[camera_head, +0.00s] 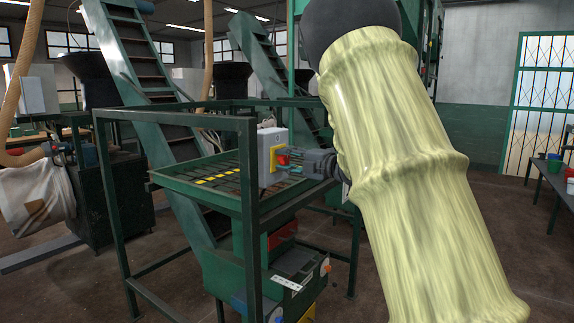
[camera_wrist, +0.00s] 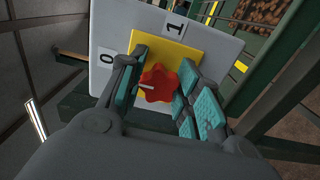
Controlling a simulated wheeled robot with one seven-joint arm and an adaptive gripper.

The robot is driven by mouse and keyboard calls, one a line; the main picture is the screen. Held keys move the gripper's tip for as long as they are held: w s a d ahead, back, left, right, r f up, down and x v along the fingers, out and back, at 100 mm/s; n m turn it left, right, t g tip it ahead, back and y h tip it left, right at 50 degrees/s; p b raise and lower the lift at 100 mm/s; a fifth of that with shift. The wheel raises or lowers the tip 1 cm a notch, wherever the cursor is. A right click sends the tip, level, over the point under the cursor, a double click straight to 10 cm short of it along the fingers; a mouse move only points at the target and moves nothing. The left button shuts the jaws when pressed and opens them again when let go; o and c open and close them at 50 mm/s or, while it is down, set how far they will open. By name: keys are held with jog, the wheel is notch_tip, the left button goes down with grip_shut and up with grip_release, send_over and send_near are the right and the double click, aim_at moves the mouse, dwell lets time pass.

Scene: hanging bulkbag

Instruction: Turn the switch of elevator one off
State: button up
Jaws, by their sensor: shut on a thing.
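The switch is a red lobed knob (camera_wrist: 160,84) on a yellow plate (camera_wrist: 176,48), on a light grey box (camera_wrist: 117,32). A "0" label (camera_wrist: 107,57) is on the left and a "1" label (camera_wrist: 175,26) at the top. The knob's white mark points left, on the "0" side. My gripper (camera_wrist: 165,72) is shut on the knob, with teal pads on both sides that hide part of it. In the head view, the grey box (camera_head: 266,142) is on the green frame, with my gripper (camera_head: 284,162) at its yellow face.
A green frame (camera_head: 247,190) and a barred tray (camera_head: 180,190) surround the box. Green inclined elevators (camera_head: 135,75) stand behind. My pale-covered arm fills the right centre. A table (camera_head: 551,175) with small containers is at far right; floor before it is open.

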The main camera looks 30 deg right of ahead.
jog(key=shift+f, duration=0.1)
dwell(0.3)
jog(key=o, duration=1)
jog(key=shift+o, duration=0.2)
jog(key=shift+s, duration=0.1)
jog(key=v, duration=1.2)
